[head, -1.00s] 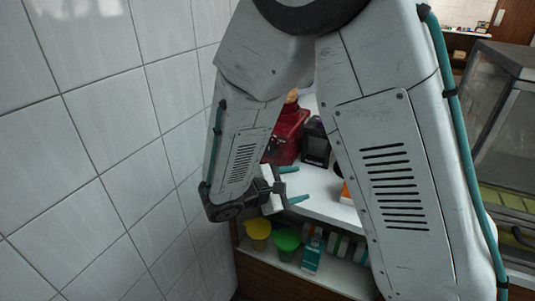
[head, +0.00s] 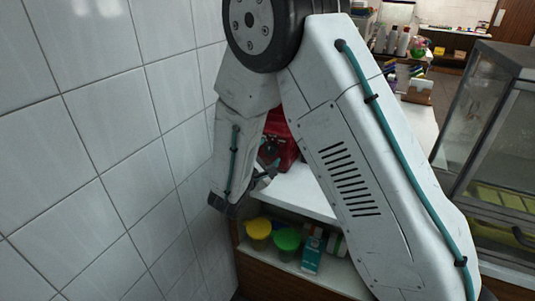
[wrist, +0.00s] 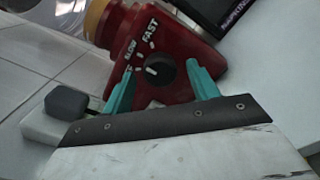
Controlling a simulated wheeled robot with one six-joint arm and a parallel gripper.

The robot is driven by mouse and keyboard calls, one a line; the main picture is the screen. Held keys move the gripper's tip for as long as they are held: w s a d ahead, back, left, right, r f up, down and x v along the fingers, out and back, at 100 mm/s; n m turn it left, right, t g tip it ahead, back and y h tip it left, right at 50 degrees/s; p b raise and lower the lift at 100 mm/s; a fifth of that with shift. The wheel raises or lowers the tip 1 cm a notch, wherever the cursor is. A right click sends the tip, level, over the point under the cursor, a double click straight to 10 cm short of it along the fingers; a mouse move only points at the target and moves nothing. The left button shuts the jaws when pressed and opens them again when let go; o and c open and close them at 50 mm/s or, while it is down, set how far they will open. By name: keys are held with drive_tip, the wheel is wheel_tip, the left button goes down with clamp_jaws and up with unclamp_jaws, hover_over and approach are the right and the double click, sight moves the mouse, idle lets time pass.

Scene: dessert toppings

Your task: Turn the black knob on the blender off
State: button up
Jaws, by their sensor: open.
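The red blender base (wrist: 128,45) shows in the wrist view, with white "SLOW" and "FAST" lettering. Its black knob (wrist: 160,71) has a white mark and sits between my gripper's teal fingertips. My gripper (wrist: 162,76) is open, with one finger on each side of the knob. I cannot tell whether the fingers touch it. In the head view the red blender (head: 281,143) is partly hidden behind my arm, and my gripper (head: 268,173) is beside its front. The knob is hidden in the head view.
A white counter (head: 305,190) holds the blender. A black box (wrist: 225,14) stands beside it. Below, a shelf holds a yellow cup (head: 258,229), a green cup (head: 287,240) and cartons (head: 312,254). A tiled wall (head: 110,130) is close on the left, and a glass case (head: 495,130) on the right.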

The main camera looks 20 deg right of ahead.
drive_tip(key=shift+w+d, duration=0.2)
drive_tip(key=shift+d, duration=0.05)
drive_tip(key=c, duration=1)
drive_tip(key=shift+n, duration=0.3)
drive_tip(key=n, duration=0.3)
drive_tip(key=shift+n, duration=2.1)
